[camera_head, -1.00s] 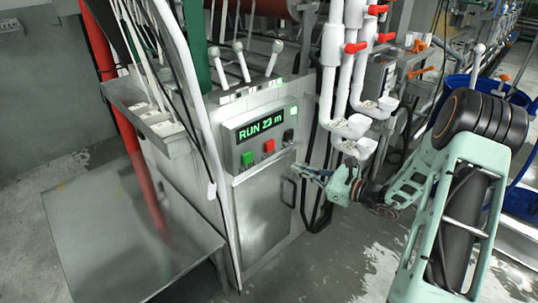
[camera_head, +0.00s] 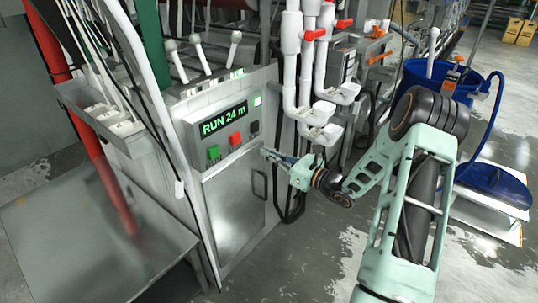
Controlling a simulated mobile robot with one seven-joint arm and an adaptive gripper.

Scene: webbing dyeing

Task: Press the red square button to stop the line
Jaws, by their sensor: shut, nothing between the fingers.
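The red square button (camera_head: 235,139) sits on the front of the grey control panel (camera_head: 190,131), between a green square button (camera_head: 213,152) on its left and a black knob (camera_head: 254,127) on its right. The display (camera_head: 223,118) above them reads "RUN 24 m" in green. My gripper (camera_head: 265,152) is shut and empty, with its tips pointing left toward the panel. In the picture the tips are just right of and slightly below the red button. They look apart from it; the exact depth gap is hard to tell.
White pipes (camera_head: 291,60) with red valve handles hang right of the panel, above my gripper. A cabinet door with a dark handle (camera_head: 259,185) is below the buttons. A metal table (camera_head: 95,250) stands at left. A blue barrel (camera_head: 440,80) and hose are at right.

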